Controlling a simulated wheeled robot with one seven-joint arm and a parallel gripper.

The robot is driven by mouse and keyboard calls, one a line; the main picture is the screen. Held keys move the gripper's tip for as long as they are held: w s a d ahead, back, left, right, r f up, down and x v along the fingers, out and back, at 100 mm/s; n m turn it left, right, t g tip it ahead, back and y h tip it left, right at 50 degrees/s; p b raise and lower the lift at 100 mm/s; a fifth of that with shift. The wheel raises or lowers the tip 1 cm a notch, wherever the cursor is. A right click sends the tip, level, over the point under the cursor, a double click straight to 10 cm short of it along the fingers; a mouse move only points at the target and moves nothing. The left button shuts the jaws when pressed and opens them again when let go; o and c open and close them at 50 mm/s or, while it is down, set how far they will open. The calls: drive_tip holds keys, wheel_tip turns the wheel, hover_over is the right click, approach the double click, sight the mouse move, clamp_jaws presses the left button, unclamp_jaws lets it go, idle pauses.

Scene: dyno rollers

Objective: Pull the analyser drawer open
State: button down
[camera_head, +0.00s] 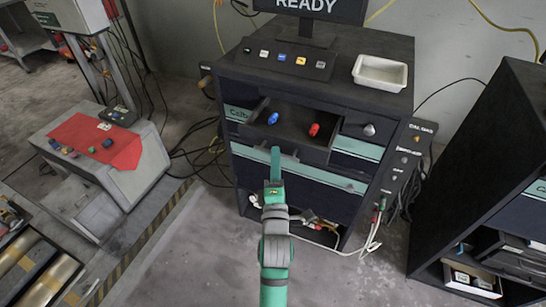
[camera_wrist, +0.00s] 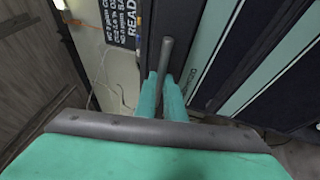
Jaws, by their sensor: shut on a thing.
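The analyser drawer (camera_head: 262,143) is the dark drawer at the upper middle of the cabinet, and it stands out from the front. Its inside shows, with a blue item (camera_head: 272,118) and a red item (camera_head: 314,129) in it. My gripper (camera_head: 275,156) is at the drawer's front, where its fingers partly hide the handle. In the wrist view the teal fingers of my gripper (camera_wrist: 163,88) are closed around the grey bar handle (camera_wrist: 167,52). The lower part of the handle is hidden between the fingers.
The dark cabinet (camera_head: 236,74) carries a monitor (camera_head: 309,8), several small coloured items and a white tray (camera_head: 381,73) on top. A grey bench with a red mat (camera_head: 92,141) stands at left, a dark shelf unit (camera_head: 462,150) at right. Bare floor (camera_head: 215,245) lies in front.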

drive_tip(key=c, duration=1.8)
unclamp_jaws()
drive_tip(key=shift+c, duration=0.2)
drive_tip(key=s+f, duration=0.2)
drive_tip(key=s, duration=0.8)
drive_tip(key=shift+s+d, duration=0.25)
drive_tip(key=shift+d, duration=0.05)
drive_tip(key=s+f+m+g+h, duration=0.1)
drive_tip(key=s+f+m, duration=0.45)
drive_tip(key=s, duration=0.25)
drive_tip(key=s+f+m+g, duration=0.1)
drive_tip(key=s+f+m, duration=0.45)
drive_tip(key=s, duration=0.25)
drive_tip(key=s+f+m+g, duration=0.1)
drive_tip(key=s+m, duration=0.3)
drive_tip(key=s, duration=0.4)
drive_tip(key=s+d+f+m+g, duration=0.1)
drive_tip(key=s+m, duration=0.3)
drive_tip(key=s, duration=0.4)
drive_tip(key=shift+d+f+g, duration=0.3)
drive_tip(key=shift+f, duration=0.2)
